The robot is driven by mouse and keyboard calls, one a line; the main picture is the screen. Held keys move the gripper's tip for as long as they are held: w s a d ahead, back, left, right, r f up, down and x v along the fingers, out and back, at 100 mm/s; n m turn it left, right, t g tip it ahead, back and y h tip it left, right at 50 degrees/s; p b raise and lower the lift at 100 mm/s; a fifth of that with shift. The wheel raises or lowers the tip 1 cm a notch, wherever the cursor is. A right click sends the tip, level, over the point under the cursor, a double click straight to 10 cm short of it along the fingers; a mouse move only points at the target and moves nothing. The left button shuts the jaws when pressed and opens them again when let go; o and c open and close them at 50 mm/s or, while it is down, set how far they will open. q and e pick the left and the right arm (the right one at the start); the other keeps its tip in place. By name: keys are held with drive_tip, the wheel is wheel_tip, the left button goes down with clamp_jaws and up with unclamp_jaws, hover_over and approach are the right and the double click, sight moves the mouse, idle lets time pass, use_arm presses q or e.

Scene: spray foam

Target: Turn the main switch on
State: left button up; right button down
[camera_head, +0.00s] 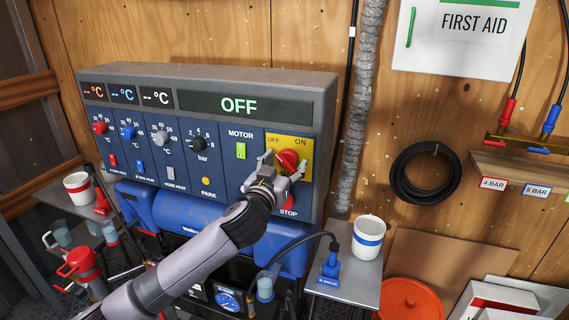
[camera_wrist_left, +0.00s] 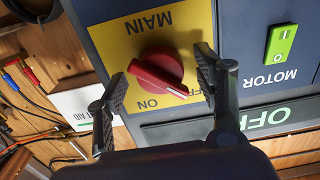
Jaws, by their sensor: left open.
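The main switch is a red rotary knob (camera_head: 288,160) on a yellow plate (camera_head: 302,146) marked OFF and ON, at the right end of the control panel. It also shows in the left wrist view as a red knob (camera_wrist_left: 157,72), upside down, with MAIN on its plate (camera_wrist_left: 190,28). The panel display (camera_head: 240,105) reads OFF. My left gripper (camera_head: 281,169) is at the knob, its fingers spread on either side. In the left wrist view the open fingers (camera_wrist_left: 161,76) flank the knob, with visible gaps. The gripper partly covers the plate's lower part. My right gripper is not in view.
The green MOTOR switch (camera_head: 241,151) is just left of the plate. A blue-striped white mug (camera_head: 369,238) and a blue plug (camera_head: 330,264) are on the shelf at lower right. A grey hose (camera_head: 358,100) runs down the wall right of the panel.

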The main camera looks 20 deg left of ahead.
use_arm(q)
drive_tip(key=shift+c, duration=0.3)
drive_tip(key=c, duration=1.1)
drive_tip(key=shift+o, duration=0.2)
